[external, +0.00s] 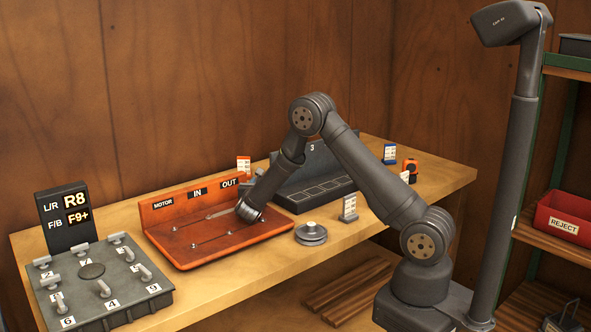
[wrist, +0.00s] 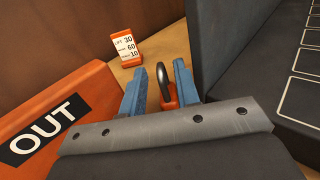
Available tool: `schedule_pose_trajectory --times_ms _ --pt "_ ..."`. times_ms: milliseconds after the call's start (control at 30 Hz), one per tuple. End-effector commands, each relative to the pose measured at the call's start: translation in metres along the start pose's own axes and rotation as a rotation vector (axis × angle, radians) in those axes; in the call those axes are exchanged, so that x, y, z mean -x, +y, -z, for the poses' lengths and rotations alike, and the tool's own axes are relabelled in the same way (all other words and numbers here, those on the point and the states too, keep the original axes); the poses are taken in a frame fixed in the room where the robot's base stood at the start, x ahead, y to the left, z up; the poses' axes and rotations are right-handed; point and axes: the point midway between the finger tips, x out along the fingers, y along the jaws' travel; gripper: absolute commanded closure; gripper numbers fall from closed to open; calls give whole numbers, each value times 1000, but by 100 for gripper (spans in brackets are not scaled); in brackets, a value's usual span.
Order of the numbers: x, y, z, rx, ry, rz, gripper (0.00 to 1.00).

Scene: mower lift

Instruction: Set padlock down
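The padlock shows in the wrist view, with a dark shackle and an orange body (wrist: 169,101). The shackle points up in the picture, and the lower part of the body is hidden behind my gripper's grey edge. In the external view my gripper (external: 253,184) is low, in the gap between the orange OUT panel and the dark block. The padlock is hidden there. I cannot tell whether it touches the bench.
The orange panel (wrist: 48,125) is close on the left and the dark block (wrist: 262,70) on the right. An orange-framed card (wrist: 125,47) stands ahead by the wall. A round metal disc (external: 311,234) and a small card (external: 349,208) are on the bench (external: 440,180).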

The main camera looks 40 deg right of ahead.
Motion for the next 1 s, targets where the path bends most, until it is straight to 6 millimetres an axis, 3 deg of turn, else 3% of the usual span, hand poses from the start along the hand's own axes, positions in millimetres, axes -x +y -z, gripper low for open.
schedule_pose_trajectory --times_ms 367,800,967,1000 --pt "3 0 -4 0 0 -1 71" --pt "91 1 -3 2 1 -4 71" --pt "112 0 -3 0 1 -2 71" --pt "115 0 -3 0 1 -1 75"
